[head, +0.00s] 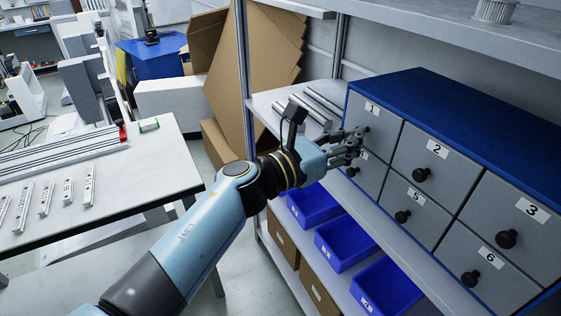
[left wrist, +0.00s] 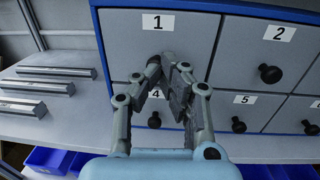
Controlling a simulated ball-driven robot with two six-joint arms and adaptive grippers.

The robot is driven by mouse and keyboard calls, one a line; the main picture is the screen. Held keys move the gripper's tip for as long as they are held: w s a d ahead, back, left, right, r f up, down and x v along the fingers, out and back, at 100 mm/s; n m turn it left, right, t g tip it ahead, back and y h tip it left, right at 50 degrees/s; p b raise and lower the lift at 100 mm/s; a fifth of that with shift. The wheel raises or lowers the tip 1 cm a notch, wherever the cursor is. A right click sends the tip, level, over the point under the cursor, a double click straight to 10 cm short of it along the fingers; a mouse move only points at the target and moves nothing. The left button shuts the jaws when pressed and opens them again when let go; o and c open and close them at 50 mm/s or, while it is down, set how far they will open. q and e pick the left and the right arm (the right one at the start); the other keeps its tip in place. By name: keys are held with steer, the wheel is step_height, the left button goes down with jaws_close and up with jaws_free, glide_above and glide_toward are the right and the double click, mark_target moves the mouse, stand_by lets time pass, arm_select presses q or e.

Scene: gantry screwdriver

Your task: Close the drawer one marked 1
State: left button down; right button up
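The drawer marked 1 (head: 387,128) is the top left drawer of a blue and grey cabinet (head: 480,112). It also fills the upper middle of the left wrist view (left wrist: 125,45). Its front looks about level with its neighbours. My left gripper (head: 361,138) is right in front of it, with its fingertips (left wrist: 168,66) at the drawer front below the label. The fingertips hide the drawer's knob, and I cannot tell whether they grip it. The fingers stand close together with a narrow gap. My right gripper is not in view.
Drawers 2 (head: 425,160), 3, 4, 5 and 6 have black knobs near my gripper. Metal bars (left wrist: 38,90) lie on the shelf left of the cabinet. Blue bins (head: 345,242) stand below. A white table (head: 130,175) with metal parts is at the left.

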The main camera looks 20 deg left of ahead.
arm_select(q)
steer(key=v, duration=1.2)
steer(key=s+a+f+n+g+y+b, duration=0.1)
steer(key=s+a+f+n+y, duration=0.25)
steer(key=f+n, duration=0.6)
steer(key=s+a+f+n+g+y+b, duration=0.2)
steer(key=s+a+f+n, duration=0.25)
steer(key=f, duration=0.95)
steer(key=s+a+f+n+g+y+b, duration=0.1)
steer(key=s+a+f+n+y, duration=0.4)
steer(key=f, duration=0.7)
steer(key=s+a+f+n+g, duration=0.1)
steer(key=s+f+n+g, duration=0.2)
steer(key=s+f+n, duration=0.2)
steer(key=s+a+f+n+g+b, duration=0.1)
steer(key=s+f+n+g, duration=0.3)
steer(key=s+n, duration=0.6)
steer(key=s+a+f+n+g, duration=0.1)
steer(key=s+f+n+g, duration=0.2)
steer(key=s+f+n, duration=0.5)
steer(key=s+y, duration=0.1)
steer(key=s, duration=0.6)
steer(key=shift+f+n, duration=0.2)
steer(key=shift+n, duration=0.1)
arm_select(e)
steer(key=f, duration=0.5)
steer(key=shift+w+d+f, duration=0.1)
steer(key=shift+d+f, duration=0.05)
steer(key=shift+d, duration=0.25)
